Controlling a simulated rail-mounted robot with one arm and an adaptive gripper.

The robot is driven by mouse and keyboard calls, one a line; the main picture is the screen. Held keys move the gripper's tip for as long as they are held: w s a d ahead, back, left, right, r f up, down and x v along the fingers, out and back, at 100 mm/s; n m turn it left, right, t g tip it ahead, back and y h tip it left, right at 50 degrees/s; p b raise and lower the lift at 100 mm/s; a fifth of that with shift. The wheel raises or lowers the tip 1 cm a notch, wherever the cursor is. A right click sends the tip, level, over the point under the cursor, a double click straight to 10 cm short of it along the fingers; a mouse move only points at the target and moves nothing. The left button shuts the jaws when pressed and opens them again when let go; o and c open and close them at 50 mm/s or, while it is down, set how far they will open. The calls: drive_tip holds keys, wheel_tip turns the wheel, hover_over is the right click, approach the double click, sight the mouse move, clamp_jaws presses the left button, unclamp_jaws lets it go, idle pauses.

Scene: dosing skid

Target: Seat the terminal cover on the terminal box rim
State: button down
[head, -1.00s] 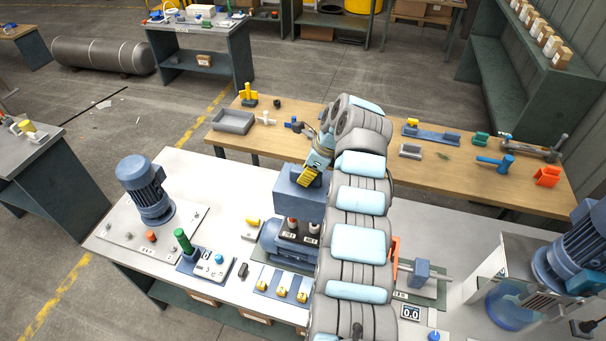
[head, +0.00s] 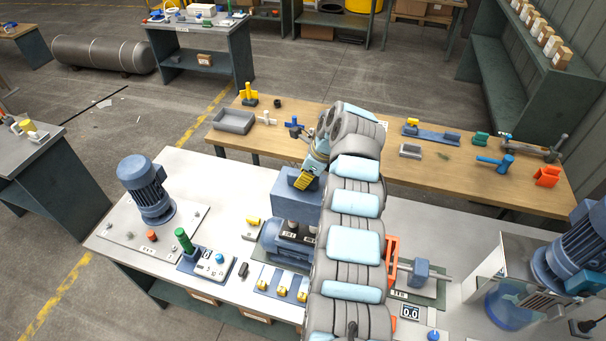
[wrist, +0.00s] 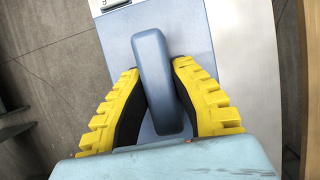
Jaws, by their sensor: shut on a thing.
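The terminal cover (head: 295,198) is a blue-grey box with a raised grip bar on top. My gripper (head: 306,181) is shut on this bar. In the wrist view the yellow-backed fingers with dark pads lie on both sides of the bar, and the flat cover top (wrist: 190,35) spreads beneath. The cover is over the terminal box (head: 289,240) on the blue motor body on the white bench. The cover hides the rim and the upper part of the terminals. I cannot tell whether the cover touches the rim.
A plate with several yellow-marked blocks (head: 283,285) lies in front of the motor. A green-handled unit (head: 184,241) stands to the left, and an orange guard (head: 391,260) stands right of my arm. A wooden table (head: 360,165) with parts is behind.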

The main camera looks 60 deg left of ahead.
drive_tip(key=shift+f+b, duration=0.3)
drive_tip(key=shift+f, duration=1.65)
drive_tip(key=shift+p, duration=0.95)
idle(0.4)
